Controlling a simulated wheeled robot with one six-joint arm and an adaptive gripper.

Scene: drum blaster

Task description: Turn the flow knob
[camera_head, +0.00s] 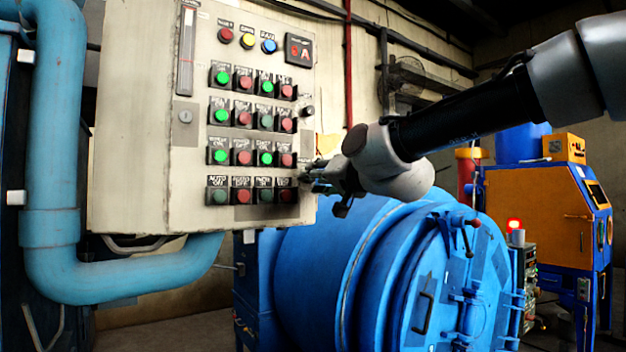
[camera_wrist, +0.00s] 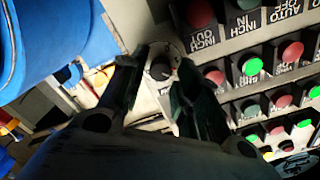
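A small dark round knob (camera_wrist: 160,68) on a pale round base shows in the wrist view, on the edge side of the control panel (camera_head: 140,130). My gripper (camera_wrist: 163,60) has its two fingers apart, one on each side of this knob in the picture. I cannot tell whether they touch it. In the head view my gripper (camera_head: 306,180) is at the panel's right edge, beside the lower button rows, and hides the knob there. Another black knob (camera_head: 308,111) stands higher on the panel's right side. No label reading "flow" is legible.
Rows of green and red buttons (camera_head: 243,158) are close to my fingers. A blue drum machine (camera_head: 340,255) stands below and behind my arm. A thick blue pipe (camera_head: 57,150) runs along the left. An orange and blue cabinet (camera_head: 535,215) stands at the right.

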